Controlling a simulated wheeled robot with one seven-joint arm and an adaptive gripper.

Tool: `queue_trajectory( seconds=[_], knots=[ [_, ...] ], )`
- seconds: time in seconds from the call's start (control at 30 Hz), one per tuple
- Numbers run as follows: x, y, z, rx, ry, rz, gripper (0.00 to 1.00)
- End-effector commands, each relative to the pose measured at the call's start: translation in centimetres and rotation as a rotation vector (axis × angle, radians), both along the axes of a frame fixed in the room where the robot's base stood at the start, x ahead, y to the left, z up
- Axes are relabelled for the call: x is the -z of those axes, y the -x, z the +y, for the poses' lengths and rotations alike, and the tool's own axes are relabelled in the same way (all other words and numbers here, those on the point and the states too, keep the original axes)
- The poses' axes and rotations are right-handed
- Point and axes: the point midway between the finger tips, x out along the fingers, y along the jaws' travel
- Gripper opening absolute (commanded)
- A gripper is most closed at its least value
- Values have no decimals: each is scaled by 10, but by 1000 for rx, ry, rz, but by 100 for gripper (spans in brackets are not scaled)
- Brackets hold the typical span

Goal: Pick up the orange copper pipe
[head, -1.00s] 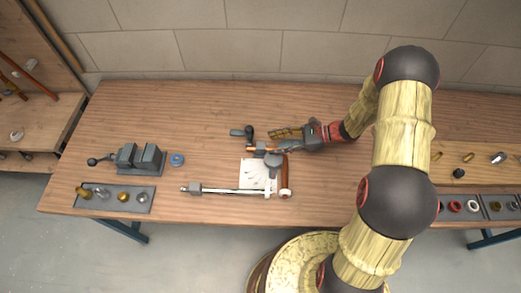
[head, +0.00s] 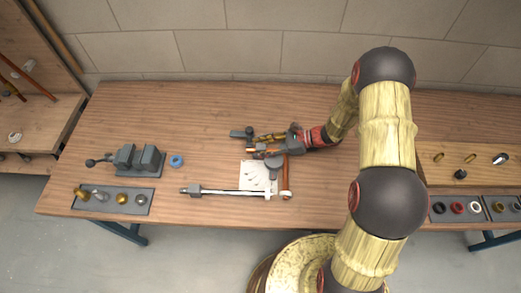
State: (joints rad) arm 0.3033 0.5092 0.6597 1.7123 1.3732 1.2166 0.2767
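The orange copper pipe (head: 258,149) is a short, thin length lying near the middle of the bench. Only small stretches of it show beside my gripper. My gripper (head: 272,143) comes in from the right, low over the bench and at the pipe, with its fingers pointing left. The fingers overlap the pipe and dark tools there. The view is too small to tell whether they close around the pipe or stay apart from it.
Close by are a dark tool (head: 248,132), a white sheet (head: 252,180), a long metal bar tool (head: 225,191) and a brown-handled tool (head: 286,172). A vise (head: 138,159) and a fittings tray (head: 130,208) stand left. The back left of the bench (head: 180,110) is clear.

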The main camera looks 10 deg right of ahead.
Motion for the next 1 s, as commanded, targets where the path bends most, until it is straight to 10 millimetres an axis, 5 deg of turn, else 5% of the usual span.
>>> queue_trajectory(
  seconds=[0.6,1.0],
  knots=[
    [0,0,0,0,0,0,1],
    [-1,0,0,0,0,0,0]
  ],
)
